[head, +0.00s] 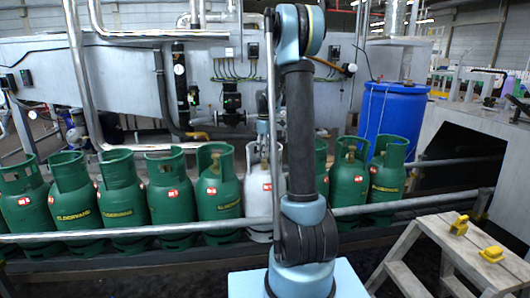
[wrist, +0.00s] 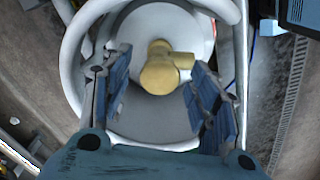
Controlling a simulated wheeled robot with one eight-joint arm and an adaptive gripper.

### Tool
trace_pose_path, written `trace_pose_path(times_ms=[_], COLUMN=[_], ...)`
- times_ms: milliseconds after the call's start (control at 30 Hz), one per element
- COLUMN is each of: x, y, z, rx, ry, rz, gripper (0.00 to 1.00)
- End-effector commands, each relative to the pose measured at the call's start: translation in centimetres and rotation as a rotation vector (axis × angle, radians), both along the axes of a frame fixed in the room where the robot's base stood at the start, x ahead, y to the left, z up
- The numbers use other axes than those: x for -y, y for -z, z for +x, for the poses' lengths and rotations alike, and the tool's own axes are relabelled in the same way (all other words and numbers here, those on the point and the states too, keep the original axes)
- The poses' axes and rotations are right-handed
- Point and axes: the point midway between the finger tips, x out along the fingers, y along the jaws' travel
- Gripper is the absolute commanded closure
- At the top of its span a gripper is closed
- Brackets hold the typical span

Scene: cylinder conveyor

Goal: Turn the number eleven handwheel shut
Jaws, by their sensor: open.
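In the wrist view my gripper (wrist: 158,92) is open. Its two blue-padded fingers stand on either side of a brass valve (wrist: 160,72), with a gap to each side. The valve sits on top of a pale cylinder (wrist: 150,125), inside its white ring collar (wrist: 70,60). In the head view a white cylinder (head: 257,208) stands in the row, partly hidden behind my arm, and the end of my arm is above it. Its red label is too small to read. I cannot make out a number or a clear handwheel shape.
Green cylinders (head: 218,195) stand close on both sides of the white one. A metal rail (head: 130,230) runs in front of the row. A blue drum (head: 390,120) stands behind right, and a wooden step stool (head: 440,232) is at front right.

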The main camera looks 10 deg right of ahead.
Motion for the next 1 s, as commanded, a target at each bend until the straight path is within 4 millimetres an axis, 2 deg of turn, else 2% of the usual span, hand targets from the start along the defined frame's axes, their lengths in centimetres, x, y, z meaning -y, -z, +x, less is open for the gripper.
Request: trace_pose_path(times_ms=[33,200,667,1000], x=[0.00,0.00,0.03,-0.01], y=[-0.01,-0.02,-0.05,-0.06], z=[0.00,0.00,0.03,0.00], rx=[0.000,0.000,0.001,0.002], ry=[0.000,0.000,0.063,0.316], rz=[0.000,0.000,-0.001,-0.001], gripper=[0.49,0.88,0.89,0.89])
